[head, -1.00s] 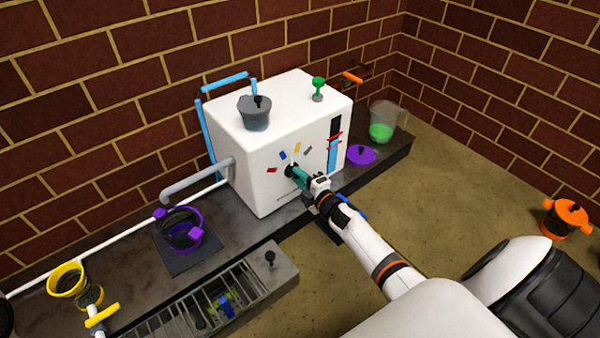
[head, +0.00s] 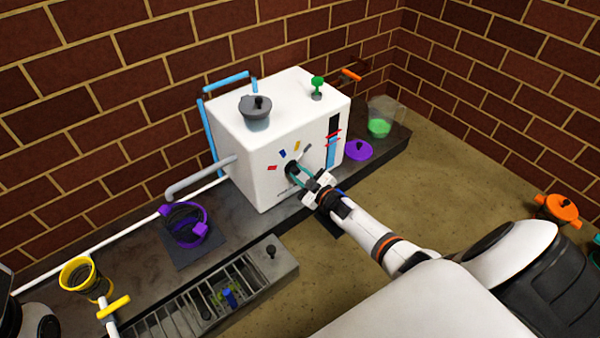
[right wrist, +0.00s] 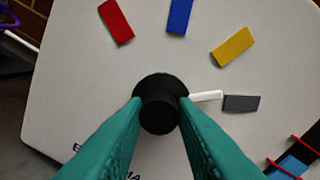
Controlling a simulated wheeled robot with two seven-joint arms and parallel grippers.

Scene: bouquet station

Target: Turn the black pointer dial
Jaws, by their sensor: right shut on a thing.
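The black pointer dial (head: 291,168) is on the front of the white machine (head: 235,130). It shows close up in the right wrist view (right wrist: 160,103), with its white pointer (right wrist: 207,96) aimed right at the grey mark (right wrist: 241,103). The red mark (right wrist: 116,21), blue mark (right wrist: 180,16) and yellow mark (right wrist: 233,46) arc above it. My right gripper (head: 298,173) has its teal fingers on either side of the dial, shut on it. My left gripper is not in view.
A grey lidded pot (head: 256,113) and green knob (head: 317,84) are on top of the machine. A purple lid (head: 358,151) and beaker (head: 380,122) stand on the counter to its right. A grey pipe (head: 200,179) juts out left. A slatted tray (head: 180,322) is in front.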

